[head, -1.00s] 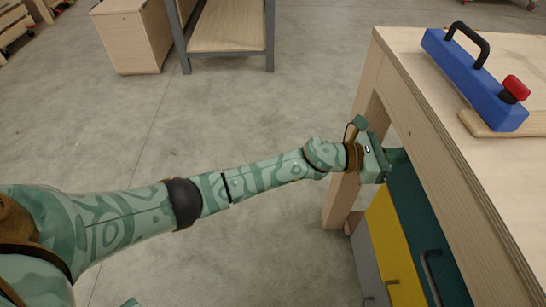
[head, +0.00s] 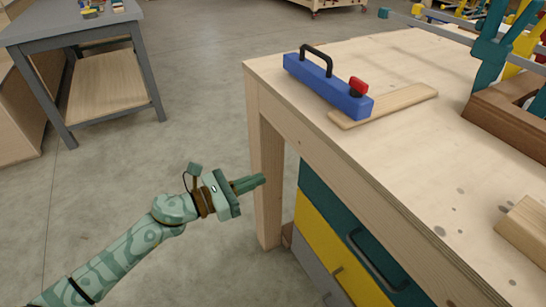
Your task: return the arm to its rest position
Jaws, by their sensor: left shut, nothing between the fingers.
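My left arm comes in from the lower left in the head view. My left gripper (head: 257,183) is shut and empty. It is beside the near left leg of the wooden workbench (head: 400,130), below the level of its top. The fingers point right, towards the leg; whether they touch it I cannot tell. My right gripper is out of view.
A blue tool with a black handle and red knob (head: 325,83) lies on the bench by a wooden board (head: 385,105). Teal, yellow and grey drawers (head: 340,250) are under the bench. A grey table (head: 75,30) stands at upper left. The floor (head: 180,130) between is clear.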

